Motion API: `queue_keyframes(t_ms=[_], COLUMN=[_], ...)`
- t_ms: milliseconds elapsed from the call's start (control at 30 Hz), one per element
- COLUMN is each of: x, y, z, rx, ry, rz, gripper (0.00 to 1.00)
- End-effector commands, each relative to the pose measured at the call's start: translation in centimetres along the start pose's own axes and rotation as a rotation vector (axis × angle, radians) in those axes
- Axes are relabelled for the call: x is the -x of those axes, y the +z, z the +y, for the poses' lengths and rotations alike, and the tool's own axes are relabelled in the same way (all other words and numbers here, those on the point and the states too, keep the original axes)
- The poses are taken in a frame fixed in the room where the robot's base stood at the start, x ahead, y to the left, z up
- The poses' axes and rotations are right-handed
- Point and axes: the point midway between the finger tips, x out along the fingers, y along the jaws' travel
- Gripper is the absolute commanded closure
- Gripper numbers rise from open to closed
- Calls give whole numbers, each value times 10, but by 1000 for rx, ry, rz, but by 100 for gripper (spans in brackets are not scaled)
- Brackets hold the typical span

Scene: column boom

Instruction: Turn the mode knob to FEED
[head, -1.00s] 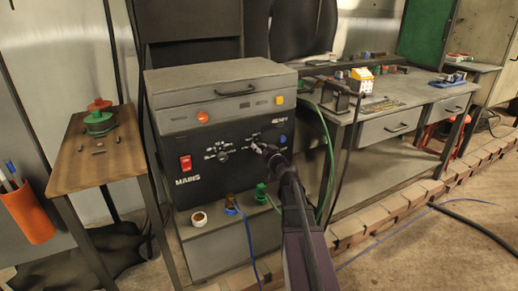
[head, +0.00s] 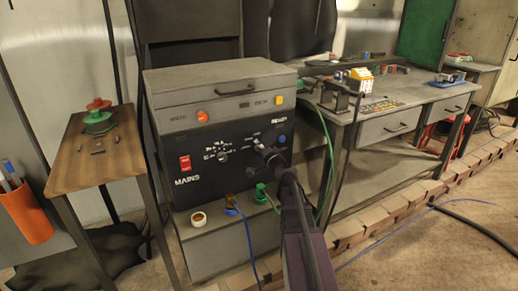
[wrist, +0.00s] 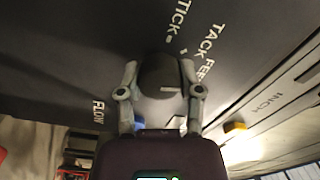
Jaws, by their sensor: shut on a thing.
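The mode knob (wrist: 158,72) is a dark round knob on the black front panel, seen in the wrist view. My gripper (wrist: 162,80) has one finger on each side of it and is shut on it. A short light mark shows on the knob, towards its right side. White words TACK and FEED (wrist: 207,65) are printed to the upper right of the knob, with part of STICK above. The exact word the mark points at is hard to tell. In the head view my gripper (head: 264,152) is at the right part of the machine's panel and hides the knob.
The grey machine (head: 222,84) has a red mains switch (head: 185,162), another dial (head: 222,155) and a blue button (head: 282,139). A wooden side table (head: 72,160) is left, a workbench right.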

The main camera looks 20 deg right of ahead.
Motion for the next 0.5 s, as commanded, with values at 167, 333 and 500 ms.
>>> queue_keyframes(t_ms=[167,333,500], x=[-2,-2,-2], y=[0,0,0], z=[0,0,0], rx=[-125,-203,-238], ry=[-1,0,0], rz=[2,4,5], gripper=[100,100,100])
